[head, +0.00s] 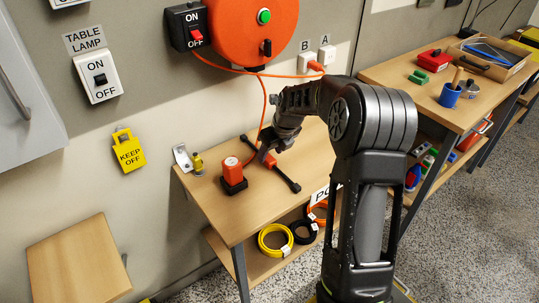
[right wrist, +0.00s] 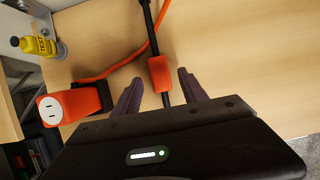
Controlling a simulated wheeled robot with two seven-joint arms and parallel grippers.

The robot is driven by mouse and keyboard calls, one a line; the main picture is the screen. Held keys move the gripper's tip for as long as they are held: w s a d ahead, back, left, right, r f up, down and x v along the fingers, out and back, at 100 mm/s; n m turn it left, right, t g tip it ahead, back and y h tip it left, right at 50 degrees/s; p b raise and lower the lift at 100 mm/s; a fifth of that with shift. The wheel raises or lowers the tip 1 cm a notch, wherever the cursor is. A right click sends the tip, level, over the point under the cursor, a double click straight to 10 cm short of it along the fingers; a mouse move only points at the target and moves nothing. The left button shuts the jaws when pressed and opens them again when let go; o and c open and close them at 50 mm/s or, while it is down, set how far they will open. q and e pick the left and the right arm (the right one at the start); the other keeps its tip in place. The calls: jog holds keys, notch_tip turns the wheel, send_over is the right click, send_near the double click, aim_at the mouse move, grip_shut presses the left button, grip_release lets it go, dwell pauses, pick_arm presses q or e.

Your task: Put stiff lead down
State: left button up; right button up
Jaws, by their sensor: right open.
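The stiff lead, a thin black rod with an orange sleeve, lies across the wooden bench (head: 215,205); its near end (head: 291,183) shows in the head view. In the right wrist view its orange sleeve (right wrist: 159,72) sits between my right gripper's fingers, with a gap on each side. My right gripper (head: 267,157) is low over the bench at the lead. Its two fingers are open in the wrist view (right wrist: 156,80). My left gripper is not in view.
An orange socket block (head: 233,171) on a black base stands left of the gripper, close to a finger. An orange cord (head: 264,105) hangs from the reel (head: 255,30) to the bench. The bench's front left is clear.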

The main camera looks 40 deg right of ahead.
jog(key=v, duration=0.9)
jog(key=shift+s+r, duration=0.15)
jog(key=shift+r, duration=0.15)
jog(key=shift+r, duration=0.1)
